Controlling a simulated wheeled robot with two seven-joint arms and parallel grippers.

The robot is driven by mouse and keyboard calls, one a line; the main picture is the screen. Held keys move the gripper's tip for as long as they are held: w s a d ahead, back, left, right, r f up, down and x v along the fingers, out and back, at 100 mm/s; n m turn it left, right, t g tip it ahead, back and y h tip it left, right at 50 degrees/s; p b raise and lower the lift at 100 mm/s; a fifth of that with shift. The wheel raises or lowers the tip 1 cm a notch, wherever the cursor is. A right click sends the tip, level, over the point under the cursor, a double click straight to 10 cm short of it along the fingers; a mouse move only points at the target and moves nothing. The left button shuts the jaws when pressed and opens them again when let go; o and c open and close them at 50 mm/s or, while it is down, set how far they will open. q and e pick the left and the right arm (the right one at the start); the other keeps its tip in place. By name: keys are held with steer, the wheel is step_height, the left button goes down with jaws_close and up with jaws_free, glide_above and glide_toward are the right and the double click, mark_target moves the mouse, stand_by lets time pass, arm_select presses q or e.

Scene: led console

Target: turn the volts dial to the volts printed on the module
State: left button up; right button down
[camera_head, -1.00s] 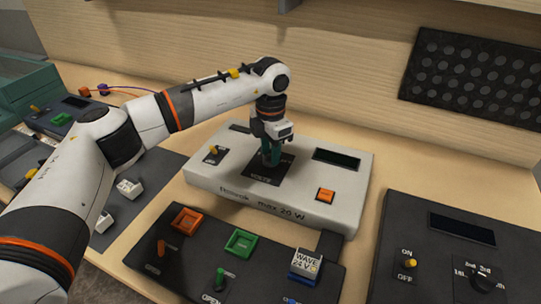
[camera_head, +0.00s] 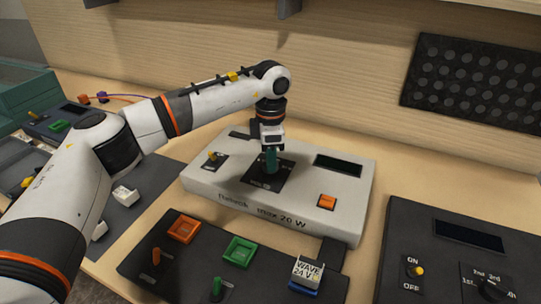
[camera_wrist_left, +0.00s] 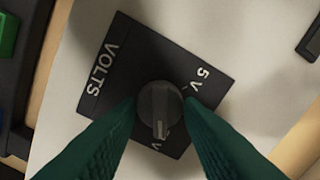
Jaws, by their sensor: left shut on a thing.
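The volts dial (camera_wrist_left: 160,108) is a dark round knob with a pale pointer mark, on a black plate (camera_wrist_left: 105,95) lettered "VOLTS" and "5 V". Other plate markings are partly hidden by my fingers. My left gripper (camera_head: 270,168) reaches down from above onto the dial of the light grey console (camera_head: 215,185), marked "max 20 W". In the left wrist view its green fingers are shut on the dial, one on each side. The module (camera_head: 308,270), white on top with a blue base, sits at the right of the front black panel and reads "WAVE 24 V". My right gripper is not in view.
The console has a yellow toggle (camera_head: 212,156), a dark display (camera_head: 338,165) and an orange button (camera_head: 327,202). The black panel (camera_head: 190,265) in front holds an orange and a green tray. Another dark console (camera_head: 410,225) with an ON/OFF switch stands at right.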

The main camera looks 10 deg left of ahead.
arm_select(q)
steer(key=shift+r, duration=0.15)
steer(key=o, duration=1)
step_height(320, 180, up, 12)
steer(key=b, duration=0.1)
